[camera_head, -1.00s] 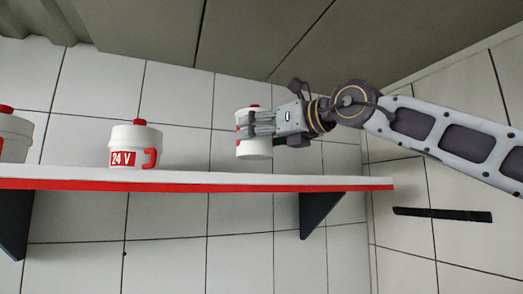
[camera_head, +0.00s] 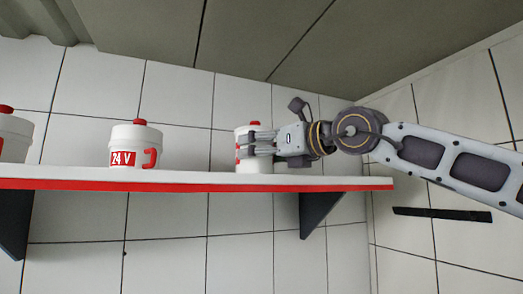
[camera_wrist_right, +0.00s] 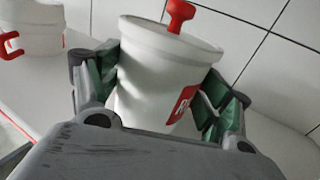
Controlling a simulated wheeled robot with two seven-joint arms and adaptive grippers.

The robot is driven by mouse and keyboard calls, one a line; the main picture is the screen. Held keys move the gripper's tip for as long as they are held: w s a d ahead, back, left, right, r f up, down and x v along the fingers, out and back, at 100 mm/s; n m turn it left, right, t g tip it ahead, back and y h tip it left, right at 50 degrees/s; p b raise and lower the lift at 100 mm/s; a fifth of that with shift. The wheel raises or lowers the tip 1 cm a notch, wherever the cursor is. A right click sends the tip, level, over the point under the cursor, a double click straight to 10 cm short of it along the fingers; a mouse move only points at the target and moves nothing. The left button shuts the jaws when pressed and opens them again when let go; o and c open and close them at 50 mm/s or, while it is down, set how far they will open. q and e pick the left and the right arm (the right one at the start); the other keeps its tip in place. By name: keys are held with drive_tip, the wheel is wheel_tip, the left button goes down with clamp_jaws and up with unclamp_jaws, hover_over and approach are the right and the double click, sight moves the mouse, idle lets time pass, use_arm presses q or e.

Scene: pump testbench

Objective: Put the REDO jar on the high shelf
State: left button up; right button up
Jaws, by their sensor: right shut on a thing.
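A white jar with a red knob (camera_head: 255,166) is in my right gripper (camera_head: 252,143), at the right part of the high shelf (camera_head: 200,177). Its base is at the shelf's top surface and it stands upright. In the right wrist view the jar (camera_wrist_right: 160,70) sits between the green-padded fingers of my right gripper (camera_wrist_right: 160,95), which are shut on it. Only the edge of its red label shows, so its word cannot be read. My left gripper is not in view.
A white jar labelled 24 V (camera_head: 134,146) stands to the left on the shelf. Another white jar (camera_head: 14,138) is cut off at the left edge. The shelf is free between the 24 V jar and the held jar, and at its right end. A tiled wall is behind.

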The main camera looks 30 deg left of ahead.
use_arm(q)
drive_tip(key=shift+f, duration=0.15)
use_arm(e)
drive_tip(key=o, duration=0.8)
drive_tip(key=shift+f, duration=0.1)
drive_tip(key=o, duration=0.5)
drive_tip(key=shift+c, duration=0.2)
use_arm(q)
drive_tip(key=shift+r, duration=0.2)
use_arm(e)
drive_tip(key=shift+r, duration=0.2)
